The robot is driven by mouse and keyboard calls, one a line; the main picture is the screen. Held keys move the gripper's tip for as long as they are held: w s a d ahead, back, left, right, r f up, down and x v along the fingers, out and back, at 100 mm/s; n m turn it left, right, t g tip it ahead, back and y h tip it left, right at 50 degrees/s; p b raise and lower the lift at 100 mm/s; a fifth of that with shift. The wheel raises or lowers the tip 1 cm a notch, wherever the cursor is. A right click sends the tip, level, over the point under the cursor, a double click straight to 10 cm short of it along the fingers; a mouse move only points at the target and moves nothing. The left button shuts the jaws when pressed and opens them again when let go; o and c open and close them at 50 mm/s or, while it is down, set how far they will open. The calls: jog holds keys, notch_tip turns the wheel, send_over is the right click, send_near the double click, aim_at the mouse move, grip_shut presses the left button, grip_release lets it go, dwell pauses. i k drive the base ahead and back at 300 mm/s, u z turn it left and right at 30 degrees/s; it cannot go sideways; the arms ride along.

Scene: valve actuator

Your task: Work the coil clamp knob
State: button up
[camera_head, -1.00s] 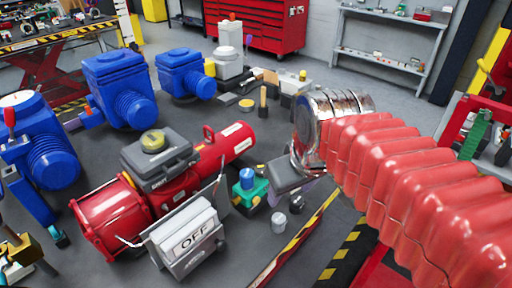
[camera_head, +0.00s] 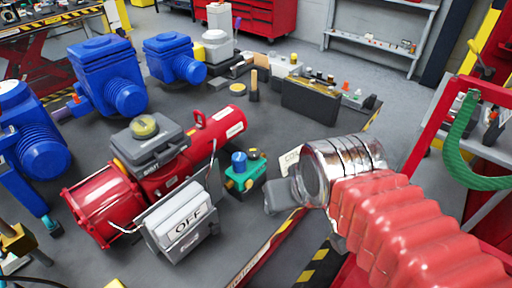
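A small teal valve (camera_head: 246,182) with a blue round cap (camera_head: 239,159) and brass-coloured fittings stands on the dark table, right of the red actuator. The cap may be the coil clamp knob, but I cannot tell for sure. A pale card (camera_head: 289,160) with letters starting "CO" is partly hidden behind my arm. My gripper (camera_head: 281,195) shows only as a dark grey shape at the end of my red-sleeved arm, right of the teal valve and apart from it in the picture. Its fingers cannot be made out.
The red actuator (camera_head: 160,180) has a yellow-topped grey box (camera_head: 146,134) and a white "OFF" panel (camera_head: 180,222). Blue motors (camera_head: 105,75) stand behind left. A dark box (camera_head: 311,100) and small parts stand at the back. A yellow-black edge (camera_head: 318,265) borders the table front.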

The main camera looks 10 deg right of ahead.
aim_at(254, 155)
jog(key=u, duration=1.25)
jog(key=k, duration=1.25)
jog(key=u, duration=0.4)
jog(key=i, duration=1)
jog(key=z, duration=0.05)
